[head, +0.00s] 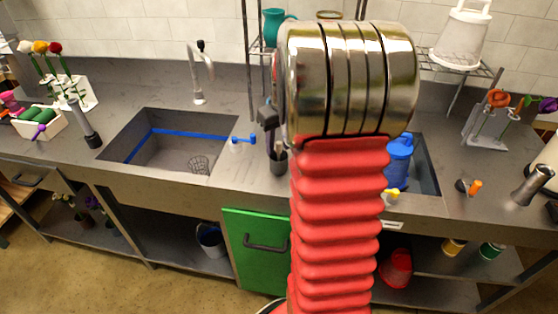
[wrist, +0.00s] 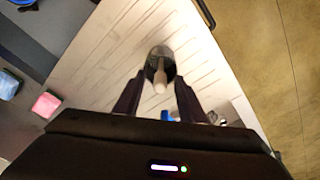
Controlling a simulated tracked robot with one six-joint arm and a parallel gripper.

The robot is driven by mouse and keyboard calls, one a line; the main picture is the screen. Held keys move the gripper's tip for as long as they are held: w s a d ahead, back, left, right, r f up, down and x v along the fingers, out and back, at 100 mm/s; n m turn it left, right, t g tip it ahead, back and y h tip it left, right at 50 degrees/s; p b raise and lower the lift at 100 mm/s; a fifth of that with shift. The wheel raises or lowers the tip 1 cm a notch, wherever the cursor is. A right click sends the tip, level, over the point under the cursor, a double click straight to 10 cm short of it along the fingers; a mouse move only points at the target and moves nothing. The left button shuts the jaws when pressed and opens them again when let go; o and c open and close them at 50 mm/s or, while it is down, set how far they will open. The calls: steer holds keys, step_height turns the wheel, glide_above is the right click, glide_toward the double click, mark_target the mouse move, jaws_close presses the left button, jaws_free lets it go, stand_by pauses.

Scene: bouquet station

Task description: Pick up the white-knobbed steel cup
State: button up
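In the wrist view a round steel cup (wrist: 153,53) with a pale knob (wrist: 160,78) shows on a white slatted surface (wrist: 110,50). The knob points toward my wrist camera. My gripper (wrist: 158,82) is open, with one dark finger on each side of the knob. I see no finger closed on the cup, and cannot tell how far above it the fingertips are. The head view does not show my gripper or this cup; my red arm covers its middle.
In the wrist view a pink block (wrist: 46,103) lies left of the slatted surface, and tan floor (wrist: 245,50) lies right. In the head view a grey counter holds a sink (head: 180,140), a flower rack (head: 82,92) and a blue bottle (head: 398,160) in a right basin.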

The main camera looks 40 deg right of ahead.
jaws_close()
stand_by(0.4)
